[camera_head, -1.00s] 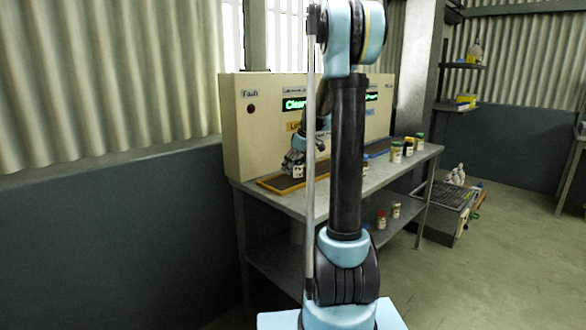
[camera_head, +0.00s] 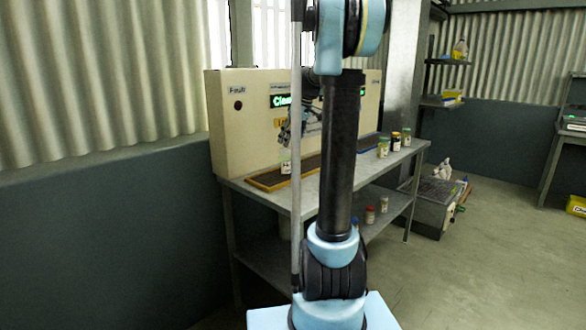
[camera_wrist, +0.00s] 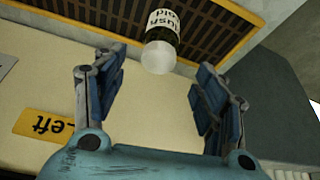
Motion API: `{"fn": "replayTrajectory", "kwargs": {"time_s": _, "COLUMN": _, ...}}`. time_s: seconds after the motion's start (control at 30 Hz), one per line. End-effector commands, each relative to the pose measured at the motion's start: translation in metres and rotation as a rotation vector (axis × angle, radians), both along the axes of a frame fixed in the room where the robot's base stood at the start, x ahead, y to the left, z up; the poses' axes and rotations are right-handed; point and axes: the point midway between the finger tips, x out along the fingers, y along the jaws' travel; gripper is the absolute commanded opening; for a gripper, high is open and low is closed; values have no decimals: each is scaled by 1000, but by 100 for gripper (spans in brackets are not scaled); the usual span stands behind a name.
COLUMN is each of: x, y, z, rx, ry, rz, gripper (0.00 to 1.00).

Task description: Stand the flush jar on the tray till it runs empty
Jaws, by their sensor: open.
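The flush jar (camera_wrist: 162,38) has a pale label with partly readable dark lettering, a dark band and a whitish round end towards the wrist camera. It stands on the tray (camera_wrist: 228,58), a dark slatted grid with a yellow rim. The jar's fill level cannot be told.
The cream machine (camera_head: 227,125) with a green display rises behind the metal bench (camera_head: 310,188). Several jars (camera_head: 395,140) stand at the bench's right end beside a blue-edged tray. More small jars (camera_head: 370,214) are on the lower shelf. A yellow "Left" label (camera_wrist: 43,125) shows in the wrist view.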

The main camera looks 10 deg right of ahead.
Motion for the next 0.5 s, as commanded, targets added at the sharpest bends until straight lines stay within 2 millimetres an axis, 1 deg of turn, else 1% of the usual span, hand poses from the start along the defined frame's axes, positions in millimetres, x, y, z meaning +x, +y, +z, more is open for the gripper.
{"fn": "replayTrajectory", "kwargs": {"time_s": 0.07, "x": -2, "y": 0, "z": 1, "rx": 0, "ry": 1, "rz": -2, "gripper": 65}}
{"fn": "replayTrajectory", "kwargs": {"time_s": 0.13, "x": -9, "y": 1, "z": 0, "rx": -2, "ry": 5, "rz": -12, "gripper": 65}}
{"fn": "replayTrajectory", "kwargs": {"time_s": 0.23, "x": -30, "y": 5, "z": -3, "rx": -4, "ry": 20, "rz": -42, "gripper": 65}}
{"fn": "replayTrajectory", "kwargs": {"time_s": 0.27, "x": -39, "y": 7, "z": -4, "rx": -5, "ry": 24, "rz": -54, "gripper": 65}}
{"fn": "replayTrajectory", "kwargs": {"time_s": 0.37, "x": -73, "y": 11, "z": -11, "rx": -11, "ry": 47, "rz": -109, "gripper": 65}}
{"fn": "replayTrajectory", "kwargs": {"time_s": 0.4, "x": -88, "y": 13, "z": -14, "rx": -13, "ry": 56, "rz": -131, "gripper": 65}}
{"fn": "replayTrajectory", "kwargs": {"time_s": 0.47, "x": -109, "y": 15, "z": -20, "rx": -17, "ry": 69, "rz": -167, "gripper": 65}}
{"fn": "replayTrajectory", "kwargs": {"time_s": 0.5, "x": -123, "y": 17, "z": -24, "rx": -19, "ry": 78, "rz": -190, "gripper": 65}}
